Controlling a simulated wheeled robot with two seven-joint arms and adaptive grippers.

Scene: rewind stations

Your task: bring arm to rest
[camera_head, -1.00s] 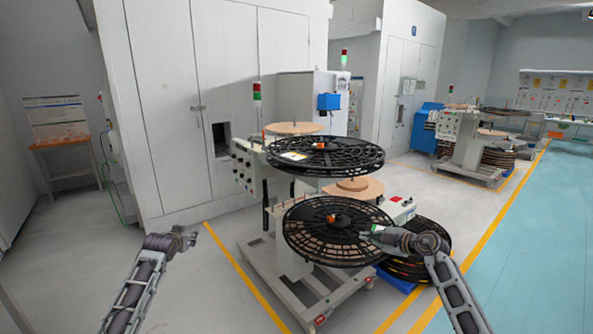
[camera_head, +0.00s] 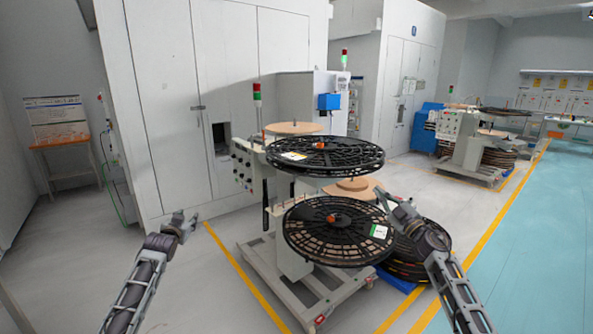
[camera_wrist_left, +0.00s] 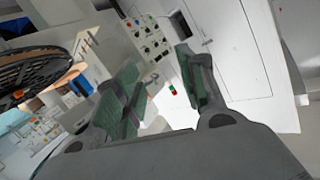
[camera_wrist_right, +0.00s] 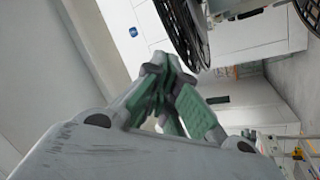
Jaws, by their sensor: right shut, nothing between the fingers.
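My left gripper (camera_head: 185,218) is raised over the floor left of the rewind station, clear of it. Its green-padded fingers stand apart with nothing between them in the left wrist view (camera_wrist_left: 160,82). My right gripper (camera_head: 382,194) points up and left, close to the right side of the two black reels in the head view. Its fingers meet at the tips and hold nothing in the right wrist view (camera_wrist_right: 166,62). The upper reel (camera_head: 325,157) and the lower reel (camera_head: 338,232) sit on the station. I cannot tell whether my right gripper touches either.
The station's wheeled base (camera_head: 290,290) stands inside yellow floor lines. More reels (camera_head: 415,255) lie stacked on a blue pallet behind my right arm. A white cabinet (camera_head: 165,110) is behind. Floor is free at the left, and a teal aisle (camera_head: 540,240) runs at the right.

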